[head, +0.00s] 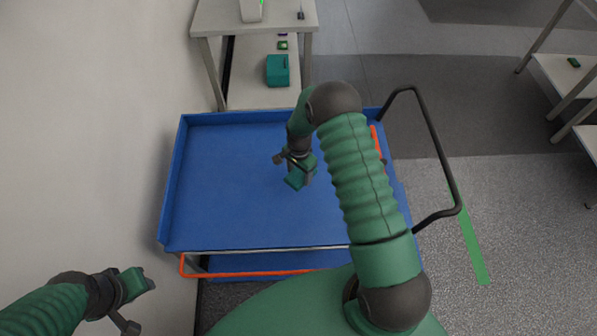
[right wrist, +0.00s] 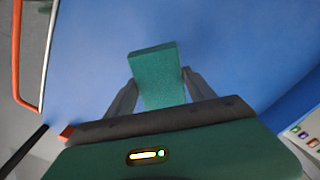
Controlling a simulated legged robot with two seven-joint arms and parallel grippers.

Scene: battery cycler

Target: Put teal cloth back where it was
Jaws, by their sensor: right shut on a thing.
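The teal cloth (right wrist: 157,75) is a small block-like teal piece between the fingers of my right gripper (right wrist: 160,84) in the right wrist view. In the head view the right gripper (head: 297,172) is over the blue cart top (head: 225,170), with the teal cloth (head: 296,181) at its tip. The gripper is shut on the cloth. I cannot tell whether the cloth touches the cart top. My left gripper (head: 139,296) is at the lower left of the head view, off the cart, and its jaw opening is unclear.
A shelf table (head: 250,18) stands behind the cart, with a teal box (head: 278,70) on its lower shelf. A black handle (head: 441,150) sticks out at the cart's right. A white wall (head: 80,120) is at the left. The cart top is otherwise bare.

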